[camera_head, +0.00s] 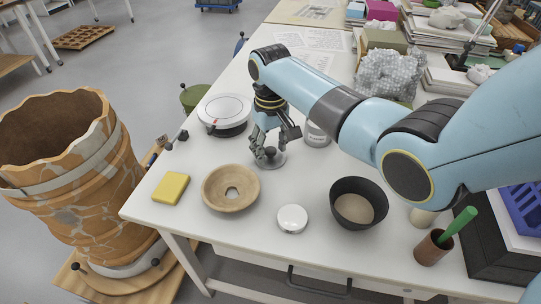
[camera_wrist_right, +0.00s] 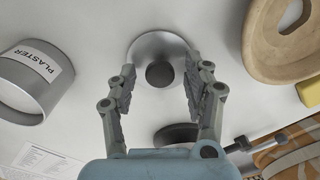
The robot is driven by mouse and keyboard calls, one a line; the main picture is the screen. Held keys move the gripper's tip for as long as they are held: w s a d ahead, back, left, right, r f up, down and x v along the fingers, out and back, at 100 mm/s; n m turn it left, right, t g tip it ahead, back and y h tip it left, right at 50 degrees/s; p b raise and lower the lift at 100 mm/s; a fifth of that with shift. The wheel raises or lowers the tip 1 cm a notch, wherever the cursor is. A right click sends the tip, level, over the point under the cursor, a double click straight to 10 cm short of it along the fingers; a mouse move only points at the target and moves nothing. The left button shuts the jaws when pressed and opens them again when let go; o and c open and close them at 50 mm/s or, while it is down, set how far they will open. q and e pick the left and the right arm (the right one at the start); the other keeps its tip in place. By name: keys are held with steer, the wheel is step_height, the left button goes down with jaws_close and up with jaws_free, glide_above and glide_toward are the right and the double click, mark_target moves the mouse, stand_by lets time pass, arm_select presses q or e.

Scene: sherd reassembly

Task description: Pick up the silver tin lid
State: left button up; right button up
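The silver tin lid (camera_wrist_right: 152,42) is a round, shiny disc with a dark round knob (camera_wrist_right: 159,74), lying flat on the white table. In the head view the lid (camera_head: 277,162) is partly hidden below my right gripper (camera_head: 270,149). In the wrist view my right gripper (camera_wrist_right: 160,68) is open, with one finger on each side of the knob and a clear gap on both sides. The fingertips overlap the lid's sides in the picture; I cannot tell whether they touch it. My left gripper is not in view.
The grey tin labelled PLASTER (camera_wrist_right: 35,82) stands close by. A tan ring-shaped bowl (camera_head: 230,188), yellow sponge (camera_head: 171,187), white round scale (camera_head: 224,112), small white-lidded jar (camera_head: 292,218) and black bowl (camera_head: 358,203) surround the spot. A large patched pot (camera_head: 75,190) stands left of the table.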

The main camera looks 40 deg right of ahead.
steer(key=c, duration=0.9)
